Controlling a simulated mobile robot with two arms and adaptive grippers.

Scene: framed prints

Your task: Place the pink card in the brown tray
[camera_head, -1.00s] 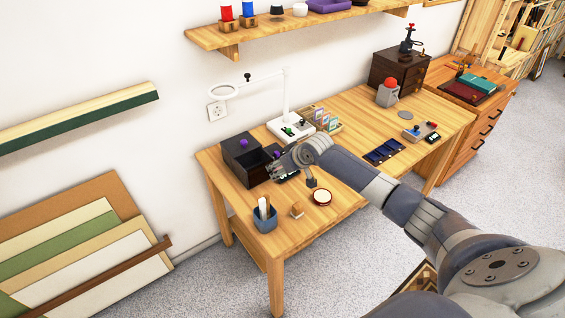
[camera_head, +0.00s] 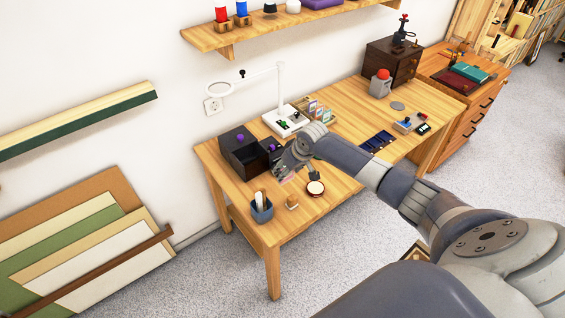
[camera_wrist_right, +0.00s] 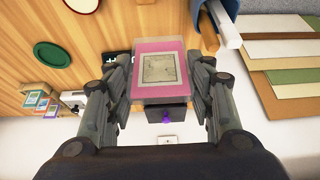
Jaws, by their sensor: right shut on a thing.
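The pink card (camera_wrist_right: 147,46) has a pale framed print in its middle. It lies between the fingers of my right gripper (camera_wrist_right: 158,82), which is shut on it. In the head view my right gripper (camera_head: 283,168) is over the front left of the workbench, beside a dark box; the card is hardly visible there. The dark brown box (camera_head: 236,141) has purple knobs and an open, tray-like compartment (camera_head: 246,160). I cannot tell whether this is the brown tray. My left gripper is not in view.
A white magnifier lamp (camera_head: 284,120) and a card rack (camera_head: 319,112) are behind. The bench's right part has free room.

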